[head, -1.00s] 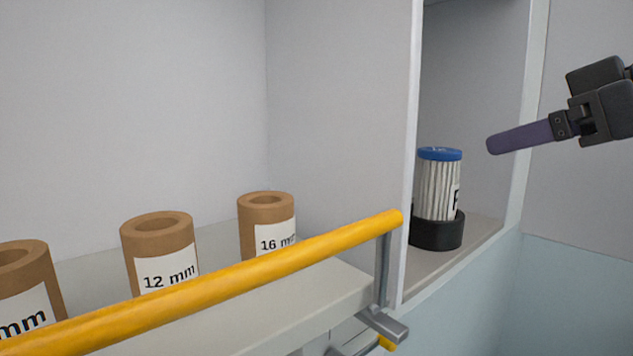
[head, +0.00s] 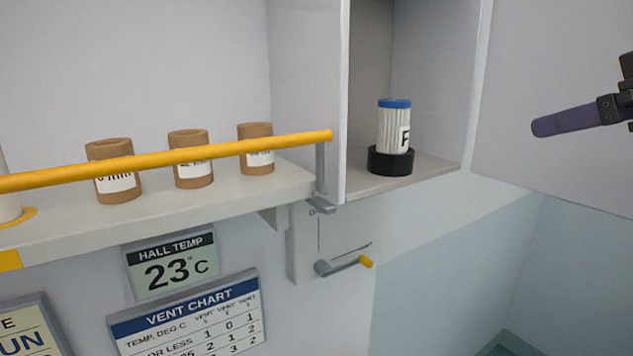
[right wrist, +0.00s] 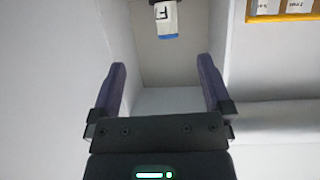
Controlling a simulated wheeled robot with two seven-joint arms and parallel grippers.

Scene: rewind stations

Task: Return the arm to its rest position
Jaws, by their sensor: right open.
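My right gripper (head: 580,120) is at the right edge of the head view, partly cut off by the frame. It is clear of the cabinet and to the right of the filter. The right wrist view shows its two purple fingers (right wrist: 162,90) spread apart with nothing between them. A white pleated filter (head: 393,130) with a blue cap and a letter F stands upright in a black round holder (head: 391,162) in the open compartment. The filter also shows in the right wrist view (right wrist: 166,20), beyond the fingertips. My left gripper is not in view.
A shelf (head: 240,203) with a yellow rail (head: 200,156) holds several brown tubes. Below are a crank with a yellow knob (head: 366,262), a temperature sign (head: 172,264) and a vent chart (head: 190,318). The wall right of the compartment is bare.

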